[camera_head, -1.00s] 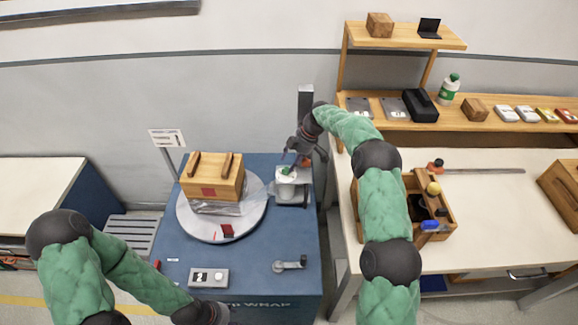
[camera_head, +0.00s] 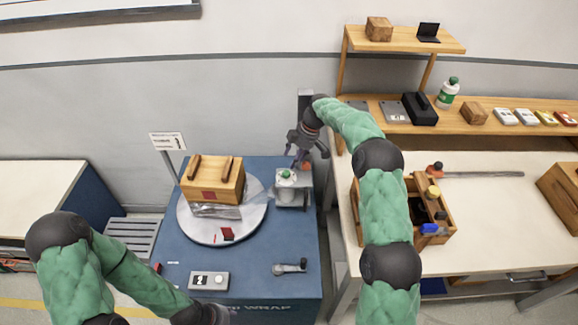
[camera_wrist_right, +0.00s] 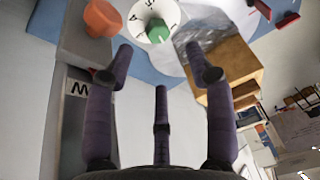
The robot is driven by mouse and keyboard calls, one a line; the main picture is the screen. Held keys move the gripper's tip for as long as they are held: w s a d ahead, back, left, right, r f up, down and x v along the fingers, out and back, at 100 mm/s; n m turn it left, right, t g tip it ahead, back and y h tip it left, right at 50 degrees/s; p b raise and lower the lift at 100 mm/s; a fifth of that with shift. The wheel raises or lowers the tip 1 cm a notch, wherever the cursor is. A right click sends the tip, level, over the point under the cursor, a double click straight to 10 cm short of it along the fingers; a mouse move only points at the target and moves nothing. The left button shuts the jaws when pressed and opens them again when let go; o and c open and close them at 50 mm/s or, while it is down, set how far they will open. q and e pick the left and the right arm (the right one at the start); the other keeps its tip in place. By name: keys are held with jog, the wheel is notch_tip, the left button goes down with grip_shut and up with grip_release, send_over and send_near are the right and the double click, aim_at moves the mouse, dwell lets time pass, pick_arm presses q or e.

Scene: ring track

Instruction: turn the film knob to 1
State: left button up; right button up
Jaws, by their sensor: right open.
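The film knob (camera_head: 286,174) is small and green, on a round white dial at the right side of the blue wrapping machine. The right wrist view shows the knob (camera_wrist_right: 158,31) and dark marks around the dial (camera_wrist_right: 146,14); I cannot tell which mark it points at. My right gripper (camera_head: 300,160) is open and empty, just above and to the right of the knob and apart from it. Its spread fingers (camera_wrist_right: 159,62) show in the right wrist view, with the knob beyond them. My left gripper (camera_head: 212,314) is at the bottom edge, partly cut off, its jaws unclear.
A wooden box (camera_head: 214,181) sits on the round turntable (camera_head: 256,216) left of the knob. An orange part (camera_wrist_right: 102,18) is beside the dial. A control box (camera_head: 208,281) and a grey crank (camera_head: 290,267) are on the machine's front. A workbench (camera_head: 500,230) stands at the right.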

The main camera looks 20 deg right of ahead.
aim_at(286, 173)
jog(key=w+a+r+m+h+p, duration=0.1)
jog(key=a+r+m+h+p, duration=0.25)
jog(key=m, duration=0.85)
jog(key=shift+g, duration=0.4)
jog(key=f+b, duration=0.2)
jog(key=f, duration=0.9)
jog(key=shift+d+f, duration=0.1)
jog(key=shift+d, duration=0.1)
jog(key=shift+c, duration=0.3)
grip_shut()
